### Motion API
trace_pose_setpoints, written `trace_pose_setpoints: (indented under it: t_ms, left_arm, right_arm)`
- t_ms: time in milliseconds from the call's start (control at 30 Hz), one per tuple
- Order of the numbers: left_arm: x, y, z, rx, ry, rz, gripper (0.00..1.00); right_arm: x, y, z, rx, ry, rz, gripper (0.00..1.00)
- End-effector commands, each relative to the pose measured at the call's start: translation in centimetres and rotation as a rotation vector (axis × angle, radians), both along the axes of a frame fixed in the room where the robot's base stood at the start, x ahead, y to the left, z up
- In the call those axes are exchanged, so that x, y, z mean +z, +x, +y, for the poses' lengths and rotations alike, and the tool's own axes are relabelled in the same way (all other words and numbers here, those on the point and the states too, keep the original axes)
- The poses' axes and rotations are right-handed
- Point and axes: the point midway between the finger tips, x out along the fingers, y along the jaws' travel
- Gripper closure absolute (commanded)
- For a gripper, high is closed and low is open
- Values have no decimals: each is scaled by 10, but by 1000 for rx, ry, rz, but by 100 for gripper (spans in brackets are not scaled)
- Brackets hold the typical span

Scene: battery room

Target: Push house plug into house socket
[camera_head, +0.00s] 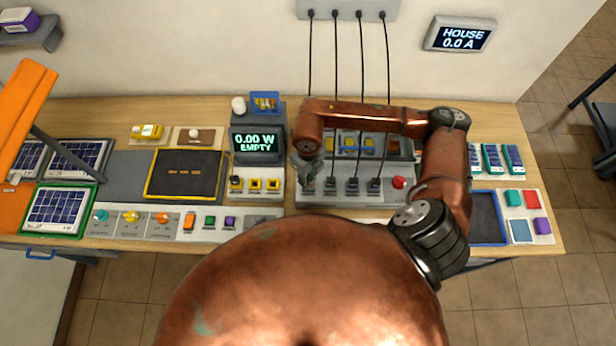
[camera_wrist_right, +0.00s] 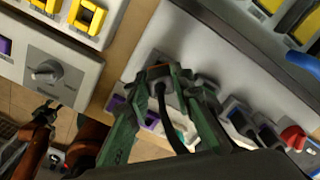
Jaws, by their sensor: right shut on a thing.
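My right gripper (camera_head: 308,184) points down over the left end of the grey socket panel (camera_head: 318,200). In the right wrist view, its green fingers (camera_wrist_right: 165,78) are shut on the house plug (camera_wrist_right: 158,72), whose black cable (camera_wrist_right: 162,108) runs back between them. The fingers and plug hide the house socket, so I cannot tell how far in the plug sits. The house display (camera_head: 460,34) on the wall reads 0.0 A. Dark and copper parts that look like my left arm (camera_wrist_right: 86,140) show at the lower left of the wrist view; its jaws are unclear.
Several black cables hang from the wall strip (camera_head: 348,10). More plugs stand along the panel to the right, near a red button (camera_head: 399,182). A meter (camera_head: 256,142) reading 0.00 W EMPTY stands to the left. My right forearm crosses above the panel.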

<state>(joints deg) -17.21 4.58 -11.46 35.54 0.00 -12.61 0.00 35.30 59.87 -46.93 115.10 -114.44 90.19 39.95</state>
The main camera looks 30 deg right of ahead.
Motion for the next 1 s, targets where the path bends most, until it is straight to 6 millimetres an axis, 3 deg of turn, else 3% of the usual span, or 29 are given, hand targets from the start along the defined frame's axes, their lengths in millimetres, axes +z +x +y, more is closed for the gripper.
trace_pose_setpoints:
  t_ms: [367,400,500,767,1000]
  left_arm:
    - [-7,0,0,0,0,0,60]
    - [-7,0,0,0,0,0,60]
    - [-6,0,0,0,0,0,60]
    - [-6,0,0,0,0,0,60]
    - [4,1,0,0,0,-1,60]
  right_arm:
    - [-8,0,0,0,0,0,100]
    - [-8,0,0,0,0,0,77]
    - [-7,0,0,0,0,0,72]
    - [-6,0,0,0,0,0,72]
    - [12,0,0,0,-1,-1,72]
